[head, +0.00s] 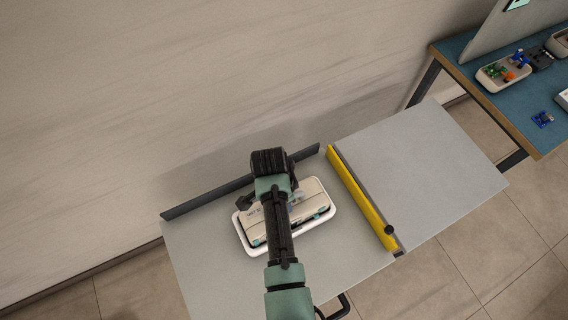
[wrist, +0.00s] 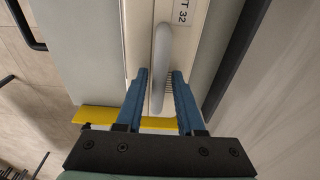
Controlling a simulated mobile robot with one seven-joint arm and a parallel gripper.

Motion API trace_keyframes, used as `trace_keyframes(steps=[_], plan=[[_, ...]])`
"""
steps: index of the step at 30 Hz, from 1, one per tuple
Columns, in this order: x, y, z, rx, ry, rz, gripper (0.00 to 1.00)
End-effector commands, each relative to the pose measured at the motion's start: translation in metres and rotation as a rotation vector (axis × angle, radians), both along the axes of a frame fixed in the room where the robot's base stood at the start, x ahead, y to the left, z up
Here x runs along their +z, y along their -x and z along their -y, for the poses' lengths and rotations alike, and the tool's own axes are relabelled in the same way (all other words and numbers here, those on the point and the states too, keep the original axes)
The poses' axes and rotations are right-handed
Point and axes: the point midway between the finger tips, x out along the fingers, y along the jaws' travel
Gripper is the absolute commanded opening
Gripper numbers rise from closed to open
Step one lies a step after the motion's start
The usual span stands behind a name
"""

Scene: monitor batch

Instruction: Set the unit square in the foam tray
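The unit is a long beige case (head: 312,200) in the head view. It lies inside the outline of the white-rimmed foam tray (head: 331,218), with a dark gap and small bluish bits showing along the near side. My arm covers its middle, so I cannot tell whether it sits flat and square. In the wrist view the unit (wrist: 140,30) carries a grey handle (wrist: 161,45) and a label ending in "T 32". My gripper (wrist: 160,76) is open, its two blue fingers on either side of the handle, with narrow gaps showing.
The tray is on a grey table (head: 205,270) with a dark rail (head: 205,198) at the back. A yellow bar (head: 355,198) crosses the surface to the right, with a clear grey panel (head: 425,165) beyond. A blue-topped bench (head: 500,105) holds bins and small parts.

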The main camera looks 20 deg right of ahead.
Motion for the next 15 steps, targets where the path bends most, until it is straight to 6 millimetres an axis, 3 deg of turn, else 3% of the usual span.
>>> trace_keyframes(steps=[3,11,15], plan=[[-0.001,0.001,0.0,0.0,-0.001,-0.002,0.55],[-0.002,0.003,-0.001,0.0,-0.002,-0.007,0.55],[0.007,0.002,-0.001,0.001,-0.001,-0.004,0.55]])
